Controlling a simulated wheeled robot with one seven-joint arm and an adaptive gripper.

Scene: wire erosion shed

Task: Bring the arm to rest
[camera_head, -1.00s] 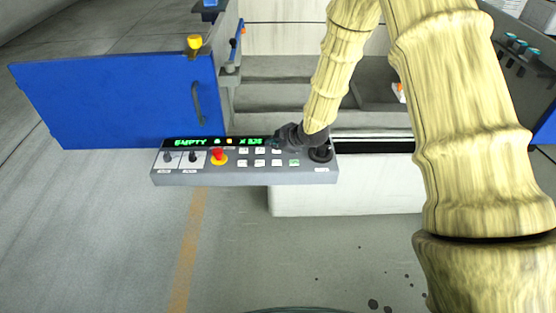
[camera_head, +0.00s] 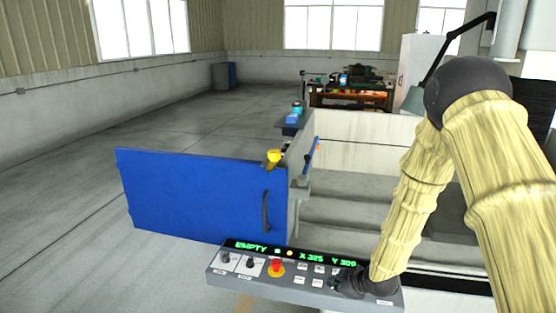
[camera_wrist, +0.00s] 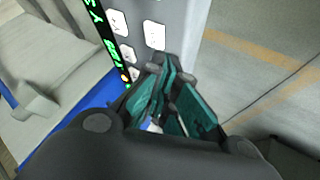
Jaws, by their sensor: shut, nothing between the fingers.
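My gripper (camera_head: 345,282) is over the right part of a grey control panel (camera_head: 228,281) in the head view, close above its buttons. I cannot tell whether it touches the panel. My arm comes down from the upper right and covers the panel's right end. In the wrist view my gripper (camera_wrist: 165,78) has dark fingers with teal pads, shut with nothing held, pointing at the panel (camera_wrist: 186,30) near its white buttons.
The panel has a red knob (camera_head: 276,266) and a green display (camera_head: 295,253) starting with "EMPTY". A blue door (camera_head: 195,195) with a dark handle stands behind. A workbench (camera_head: 350,98) is far back. Open floor lies to the left.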

